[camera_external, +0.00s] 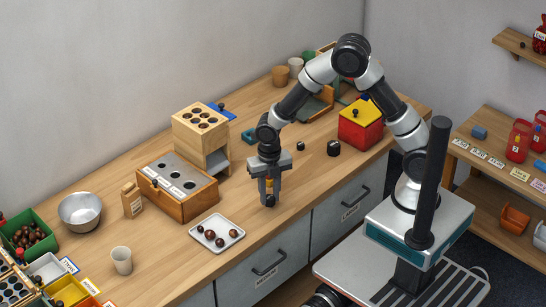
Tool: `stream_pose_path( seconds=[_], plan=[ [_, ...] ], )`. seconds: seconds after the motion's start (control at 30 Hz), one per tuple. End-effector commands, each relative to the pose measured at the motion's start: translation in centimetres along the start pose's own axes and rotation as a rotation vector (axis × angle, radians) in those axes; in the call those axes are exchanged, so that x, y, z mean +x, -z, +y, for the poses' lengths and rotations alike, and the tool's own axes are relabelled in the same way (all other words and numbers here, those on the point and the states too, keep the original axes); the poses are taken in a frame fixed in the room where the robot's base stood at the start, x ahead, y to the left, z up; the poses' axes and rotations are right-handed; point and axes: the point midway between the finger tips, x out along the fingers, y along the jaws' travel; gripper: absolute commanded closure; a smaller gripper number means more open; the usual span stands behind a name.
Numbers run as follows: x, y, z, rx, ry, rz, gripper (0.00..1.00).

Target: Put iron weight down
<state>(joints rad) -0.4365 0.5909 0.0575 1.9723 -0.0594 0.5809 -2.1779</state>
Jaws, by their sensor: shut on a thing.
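My gripper (269,197) points straight down near the front edge of the wooden counter, right of the white tray. It is shut on a small dark thing, the iron weight (270,202), which shows low between the fingertips. The fingers hide part of it. I cannot tell whether its underside touches the counter. Two other dark pieces, a small one (301,146) and a larger black one (333,148), stand on the counter behind and to the right of my gripper.
A white tray (217,226) with several chestnuts lies left of my gripper. A wooden box (177,190) with holes in its top stands behind the tray. A red box with a yellow lid (361,122) stands further right. Bare counter (310,180) lies right of my gripper.

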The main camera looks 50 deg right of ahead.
Motion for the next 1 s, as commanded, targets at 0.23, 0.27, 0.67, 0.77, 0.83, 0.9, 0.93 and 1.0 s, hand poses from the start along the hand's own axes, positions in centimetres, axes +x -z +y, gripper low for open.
stream_pose_path(
  seconds=[0.23,0.27,0.67,0.77,0.83,0.9,0.93,1.0],
  plan=[
    [-5.5,-0.1,0.1,0.001,-0.004,-0.003,1.0],
    [-5.9,-0.1,0.0,0.0,-0.003,-0.003,1.0],
    [-7.7,-1.4,-0.5,0.032,0.0,0.0,1.0],
    [-7.8,-4.3,-1.6,0.097,-0.001,0.0,1.0],
    [-7.8,-7.2,-3.0,0.163,-0.002,-0.001,1.0],
    [-7.8,-10.4,-4.9,0.238,-0.002,0.0,1.0],
    [-7.9,-11.8,-5.8,0.272,-0.002,0.0,1.0],
    [-7.9,-14.9,-8.2,0.348,-0.003,0.0,1.0]
  ],
)
